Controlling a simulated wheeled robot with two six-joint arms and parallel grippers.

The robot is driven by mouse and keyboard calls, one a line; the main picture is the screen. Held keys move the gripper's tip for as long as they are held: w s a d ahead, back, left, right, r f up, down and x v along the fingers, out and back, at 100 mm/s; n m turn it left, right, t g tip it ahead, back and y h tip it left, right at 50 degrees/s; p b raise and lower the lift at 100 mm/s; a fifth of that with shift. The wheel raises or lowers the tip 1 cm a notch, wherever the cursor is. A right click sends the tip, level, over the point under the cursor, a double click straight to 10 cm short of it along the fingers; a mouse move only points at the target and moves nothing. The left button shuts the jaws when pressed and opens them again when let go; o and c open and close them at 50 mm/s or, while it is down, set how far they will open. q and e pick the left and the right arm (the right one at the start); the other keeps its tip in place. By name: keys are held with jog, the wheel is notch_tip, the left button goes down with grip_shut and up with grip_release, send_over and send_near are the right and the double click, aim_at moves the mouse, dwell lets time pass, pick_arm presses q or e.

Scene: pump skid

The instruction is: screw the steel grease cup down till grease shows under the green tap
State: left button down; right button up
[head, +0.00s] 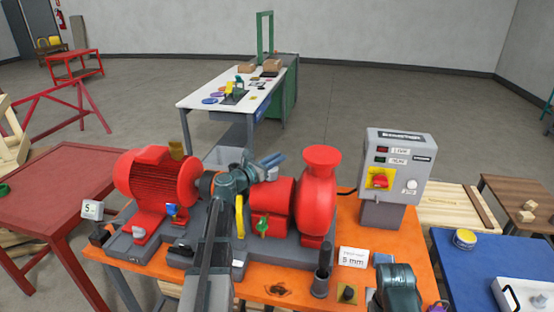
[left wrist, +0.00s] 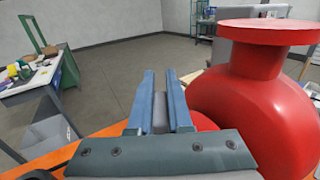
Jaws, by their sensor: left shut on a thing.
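My left gripper (head: 268,160) is over the red pump bearing housing (head: 272,199), its blue fingers pointing right. In the left wrist view the fingers (left wrist: 161,103) are shut on a grey metal piece (left wrist: 160,120), which appears to be the steel grease cup; the fingers hide most of it. The green tap (head: 262,226) is low on the front of the housing. I cannot make out any grease under it. Part of my right arm shows at the lower right edge, but its fingers are not visible.
A red motor (head: 150,184) stands left of the housing and the red pump casing (head: 319,190) right, both on an orange bench (head: 215,281). A grey control box (head: 397,160) stands at the back right.

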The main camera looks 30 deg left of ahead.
pick_arm(q)
jog(key=c, duration=0.8)
grip_release()
jog(key=shift+c, duration=0.2)
jog(key=v, duration=1.3)
jog(key=shift+s, duration=0.4)
